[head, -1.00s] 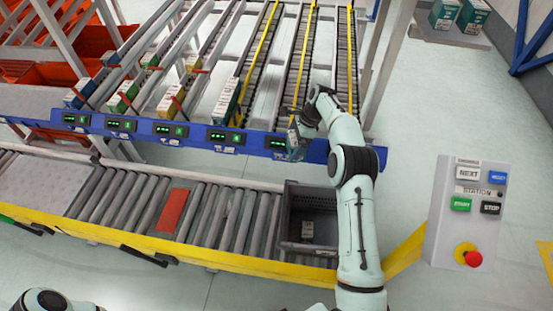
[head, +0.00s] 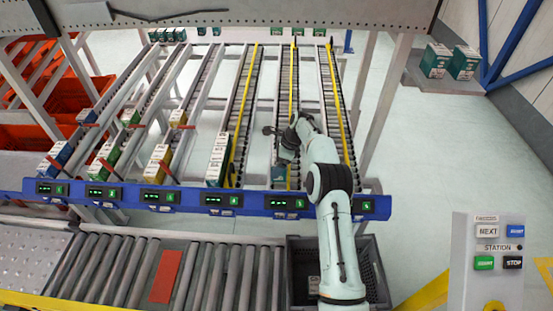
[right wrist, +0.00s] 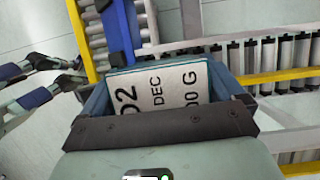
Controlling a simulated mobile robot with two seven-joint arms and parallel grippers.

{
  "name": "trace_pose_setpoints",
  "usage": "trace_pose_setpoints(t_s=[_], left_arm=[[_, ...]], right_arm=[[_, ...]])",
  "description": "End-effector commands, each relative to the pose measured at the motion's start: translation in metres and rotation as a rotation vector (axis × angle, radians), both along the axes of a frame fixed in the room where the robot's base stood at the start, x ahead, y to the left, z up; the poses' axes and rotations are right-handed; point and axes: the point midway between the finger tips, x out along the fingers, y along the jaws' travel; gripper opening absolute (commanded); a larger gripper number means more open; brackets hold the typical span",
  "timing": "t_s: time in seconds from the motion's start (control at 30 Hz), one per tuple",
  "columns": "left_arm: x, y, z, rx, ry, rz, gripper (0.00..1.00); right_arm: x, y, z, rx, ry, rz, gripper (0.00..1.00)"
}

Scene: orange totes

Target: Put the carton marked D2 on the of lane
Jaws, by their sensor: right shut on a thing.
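My right gripper (head: 285,158) is over the roller lane (head: 291,100) second from the right. It is shut on a carton; the right wrist view shows the carton (right wrist: 160,88) between the fingers, its white face printed with "D2", "DEC" and "00 G", the first letters partly cut off. In the head view the carton is small and mostly hidden by the gripper and arm. I cannot tell whether it touches the rollers.
A blue rail (head: 170,197) with green displays runs along the lane fronts. A teal and white carton (head: 217,160) stands in the lane to the left, and more cartons in lanes farther left. A dark tote (head: 378,285) holds a small item. A button panel (head: 488,270) stands at right.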

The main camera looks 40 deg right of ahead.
Motion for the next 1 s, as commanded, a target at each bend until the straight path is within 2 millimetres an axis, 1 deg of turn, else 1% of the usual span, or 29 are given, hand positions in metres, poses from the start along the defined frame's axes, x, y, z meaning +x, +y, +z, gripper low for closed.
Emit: trace_pose_setpoints(t_s=[0.03,0.2,0.43,0.63,1.0], left_arm=[[0.0,0.0,0.0,0.0,-0.001,0.0,0.0],[0.001,0.0,0.0,0.0,-0.001,0.0,0.0],[0.001,0.0,0.0,0.0,-0.002,0.0,0.0],[0.001,0.0,0.0,0.0,-0.002,0.0,0.0],[0.001,0.0,0.0,0.0,-0.002,0.0,0.0]], right_arm=[[0.0,0.0,-0.007,0.001,0.002,0.0,0.55],[0.0,0.001,-0.026,0.002,0.001,0.0,0.55],[0.0,0.0,-0.046,0.001,0.0,0.001,0.55],[0.001,0.0,-0.052,0.0,-0.002,0.001,0.55],[0.001,0.001,-0.053,0.0,-0.002,0.001,0.55]])
